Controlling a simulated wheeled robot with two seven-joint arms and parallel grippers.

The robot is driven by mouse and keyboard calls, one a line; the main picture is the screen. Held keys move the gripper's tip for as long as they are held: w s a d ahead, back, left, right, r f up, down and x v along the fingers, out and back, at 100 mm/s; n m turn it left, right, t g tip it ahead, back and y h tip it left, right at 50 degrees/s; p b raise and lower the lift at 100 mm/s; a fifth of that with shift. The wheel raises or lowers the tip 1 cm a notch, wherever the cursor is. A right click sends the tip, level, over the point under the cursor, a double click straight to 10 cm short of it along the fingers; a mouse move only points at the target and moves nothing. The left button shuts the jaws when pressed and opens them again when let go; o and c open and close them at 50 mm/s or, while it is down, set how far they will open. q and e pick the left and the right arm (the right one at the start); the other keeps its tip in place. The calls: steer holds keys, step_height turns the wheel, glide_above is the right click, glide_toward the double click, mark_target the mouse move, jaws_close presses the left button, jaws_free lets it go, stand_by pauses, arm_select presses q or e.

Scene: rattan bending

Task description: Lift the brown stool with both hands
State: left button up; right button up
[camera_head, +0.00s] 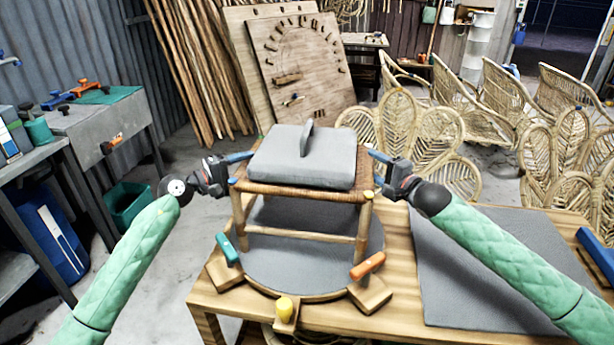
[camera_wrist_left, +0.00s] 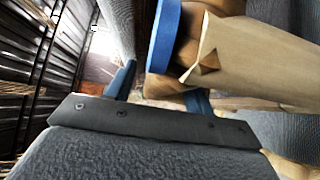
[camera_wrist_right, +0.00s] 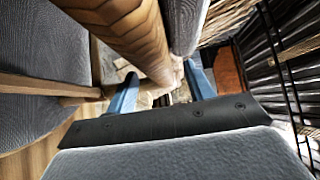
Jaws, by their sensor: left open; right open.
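The brown stool (camera_head: 362,220) stands upright on a round grey mat (camera_head: 375,250) on the wooden table. A grey cushion (camera_head: 285,150) with an upright grey piece on top covers most of its woven seat. My left gripper (camera_head: 236,170) is open at the seat's left side; my right gripper (camera_head: 379,168) is open at its right side. In the left wrist view, a wooden part of the stool with a blue band (camera_wrist_left: 165,38) lies close to the open fingers (camera_wrist_left: 160,92). In the right wrist view, a round wooden bar (camera_wrist_right: 120,30) reaches toward the open fingers (camera_wrist_right: 162,90). Contact is unclear.
Wooden blocks with a teal handle (camera_head: 228,248), an orange handle (camera_head: 368,265) and a yellow knob (camera_head: 284,306) ring the mat. A dark grey sheet (camera_head: 470,280) covers the table's right part. Rattan chairs (camera_head: 425,135) stand behind; a grey workbench (camera_head: 90,125) is at left.

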arm_select(q)
steer(key=shift+w+d, duration=0.3)
steer(key=shift+d, duration=0.1)
arm_select(e)
steer(key=shift+w+a, duration=0.3)
steer(key=shift+w, duration=0.1)
arm_select(q)
steer(key=shift+c, duration=0.2)
arm_select(e)
steer(key=shift+c, duration=0.2)
arm_select(q)
steer(key=c, duration=1.1)
arm_select(e)
steer(key=c, duration=1.1)
arm_select(q)
jaws_close()
arm_select(e)
jaws_close()
arm_select(q)
steer(key=shift+f, duration=0.15)
arm_select(e)
steer(key=shift+f, duration=0.1)
steer(key=shift+r, duration=0.2)
